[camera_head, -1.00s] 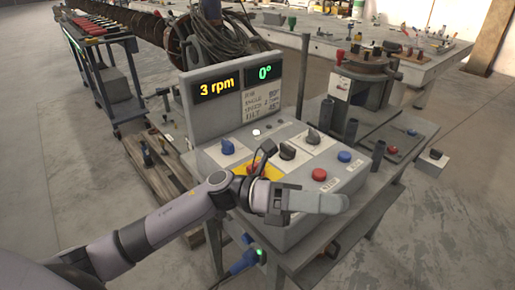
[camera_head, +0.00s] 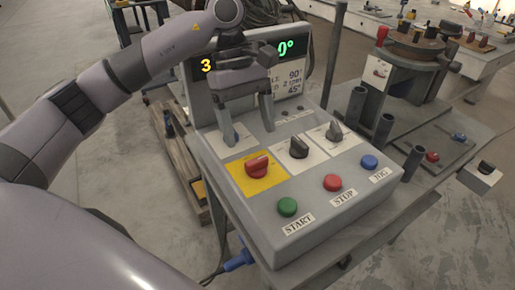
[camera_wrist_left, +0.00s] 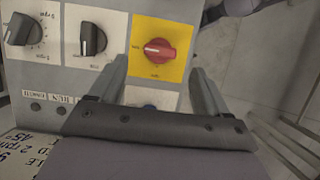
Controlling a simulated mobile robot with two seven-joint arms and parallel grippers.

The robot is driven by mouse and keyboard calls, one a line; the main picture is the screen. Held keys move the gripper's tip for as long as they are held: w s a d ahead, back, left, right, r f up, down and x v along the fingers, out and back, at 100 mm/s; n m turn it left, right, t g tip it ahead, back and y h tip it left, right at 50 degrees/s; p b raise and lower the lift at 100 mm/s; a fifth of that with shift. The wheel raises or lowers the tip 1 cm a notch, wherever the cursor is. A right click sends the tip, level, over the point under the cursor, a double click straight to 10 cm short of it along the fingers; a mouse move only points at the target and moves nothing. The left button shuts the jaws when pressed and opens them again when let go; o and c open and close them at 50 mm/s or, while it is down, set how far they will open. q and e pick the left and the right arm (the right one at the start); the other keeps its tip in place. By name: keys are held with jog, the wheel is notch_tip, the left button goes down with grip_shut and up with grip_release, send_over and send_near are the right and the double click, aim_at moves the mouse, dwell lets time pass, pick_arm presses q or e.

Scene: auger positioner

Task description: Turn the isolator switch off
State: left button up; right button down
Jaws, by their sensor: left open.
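The isolator switch is a red rotary knob (camera_head: 257,166) on a yellow plate (camera_head: 243,182) at the left of the sloped control box. In the left wrist view the red knob (camera_wrist_left: 157,50) lies crosswise on its yellow plate. My left gripper (camera_head: 249,131) points down over the panel, behind the red knob and apart from it. Its fingers are spread with nothing between them. In the left wrist view the open fingers (camera_wrist_left: 160,82) frame the space just below the yellow plate. My right gripper is out of view.
Two black rotary knobs (camera_head: 299,148) (camera_head: 335,132) sit right of the isolator. Green START (camera_head: 287,207), red STOP (camera_head: 332,182) and blue JOG (camera_head: 369,162) buttons line the front. The display (camera_head: 290,78) stands close behind my gripper, partly hidden by it.

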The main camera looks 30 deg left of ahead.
aim_at(256, 159)
pick_arm(q)
jog(key=x, duration=0.6)
jog(key=shift+s+r, duration=0.1)
jog(key=c, duration=1)
